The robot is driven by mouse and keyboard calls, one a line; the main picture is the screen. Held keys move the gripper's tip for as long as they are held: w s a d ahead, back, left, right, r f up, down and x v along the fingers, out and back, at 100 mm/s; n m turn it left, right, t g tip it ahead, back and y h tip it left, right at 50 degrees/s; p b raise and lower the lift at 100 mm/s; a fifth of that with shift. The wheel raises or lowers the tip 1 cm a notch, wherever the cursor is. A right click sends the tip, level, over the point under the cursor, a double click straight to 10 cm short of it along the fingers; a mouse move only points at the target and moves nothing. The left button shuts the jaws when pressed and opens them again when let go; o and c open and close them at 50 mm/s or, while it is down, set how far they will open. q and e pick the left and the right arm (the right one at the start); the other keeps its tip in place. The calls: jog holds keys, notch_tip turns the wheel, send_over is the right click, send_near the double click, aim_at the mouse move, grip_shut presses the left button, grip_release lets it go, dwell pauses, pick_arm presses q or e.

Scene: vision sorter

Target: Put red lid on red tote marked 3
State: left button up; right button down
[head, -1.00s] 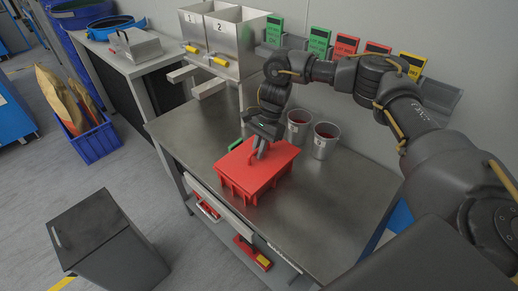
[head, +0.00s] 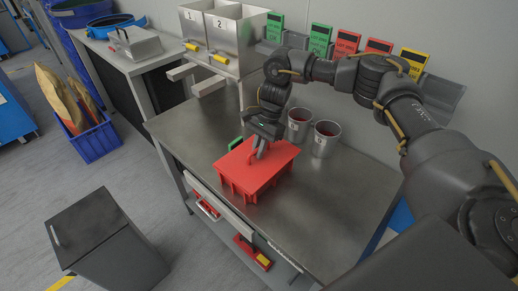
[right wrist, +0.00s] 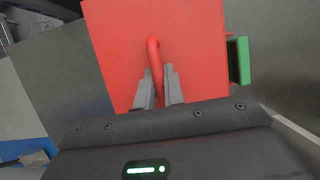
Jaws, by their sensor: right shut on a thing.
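The red lid (head: 265,157) sits on top of the red tote (head: 252,186) on the metal table, and its edges look about in line with the tote's walls. I cannot tell whether it is fully seated. My right gripper (head: 258,151) is shut on the lid's handle; in the right wrist view the fingers (right wrist: 160,95) stand either side of the red handle (right wrist: 154,60), with the flat lid (right wrist: 195,45) behind. No number shows on the tote from here. My left gripper is not in view.
Two metal cups (head: 325,139) stand behind and right of the tote. A green object (head: 236,143) lies just behind it, also at the right in the right wrist view (right wrist: 243,60). Metal hoppers (head: 232,40) stand at the back left. The table's front right (head: 310,225) is clear.

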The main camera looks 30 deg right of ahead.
jog(key=c, duration=1.4)
grip_release()
jog(key=shift+w+d+r, duration=0.15)
jog(key=shift+r, duration=0.25)
jog(key=b+v, duration=0.1)
jog(key=v, duration=0.8)
jog(key=shift+d+r, duration=0.2)
jog(key=shift+r, duration=0.25)
jog(key=shift+r, duration=0.1)
